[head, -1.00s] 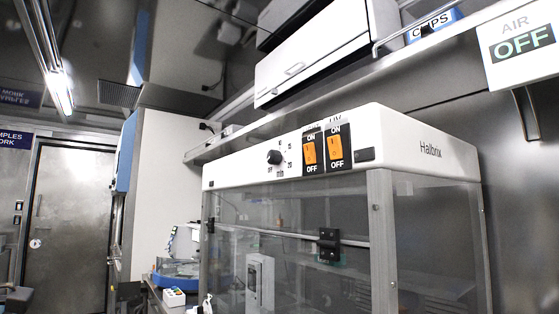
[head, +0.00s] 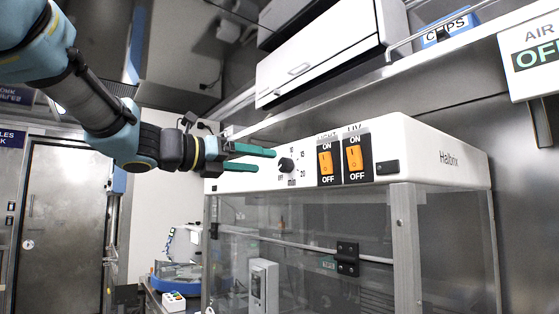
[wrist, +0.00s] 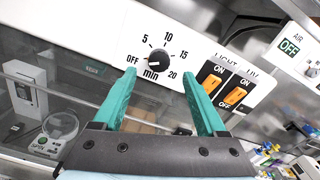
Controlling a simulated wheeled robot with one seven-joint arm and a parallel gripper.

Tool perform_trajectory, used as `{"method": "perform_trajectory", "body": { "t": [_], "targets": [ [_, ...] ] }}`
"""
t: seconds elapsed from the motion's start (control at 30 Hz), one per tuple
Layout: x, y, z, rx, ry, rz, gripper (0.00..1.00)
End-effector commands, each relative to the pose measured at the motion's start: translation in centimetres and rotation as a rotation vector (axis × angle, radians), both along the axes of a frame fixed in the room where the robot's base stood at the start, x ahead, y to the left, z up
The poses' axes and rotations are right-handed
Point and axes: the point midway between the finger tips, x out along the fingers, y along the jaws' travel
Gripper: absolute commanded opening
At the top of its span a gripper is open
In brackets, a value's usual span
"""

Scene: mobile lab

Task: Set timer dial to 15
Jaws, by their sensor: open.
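The timer dial (head: 285,164) is a round black knob on the white front panel of the hood. In the wrist view the dial (wrist: 159,60) has OFF, 5, 10, 15 and 20 printed around it and "min" below. Its pointer is too small to read surely. My gripper (head: 266,160) has teal fingers and comes in from the left, its tips just short of the dial in the head view. In the wrist view my gripper (wrist: 160,72) is open and empty, with the dial framed between and beyond the fingertips.
Orange LIGHT (head: 325,161) and UV (head: 354,158) rocker switches sit right of the dial. The hood's glass front (head: 300,250) lies below the panel. A white cabinet (head: 320,55) hangs above. An AIR OFF sign (head: 530,55) is at the right.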

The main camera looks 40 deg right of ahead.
Motion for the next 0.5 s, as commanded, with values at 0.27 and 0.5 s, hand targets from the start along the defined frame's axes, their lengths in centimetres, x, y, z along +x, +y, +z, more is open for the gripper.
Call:
{"method": "perform_trajectory", "body": {
  "t": [0.27, 0.5],
  "targets": [
    [-0.3, -4.7, 0.1, 0.002, 0.002, -0.001, 0.74],
    [-0.3, -6.2, 0.0, 0.001, 0.0, 0.001, 0.74]
  ]
}}
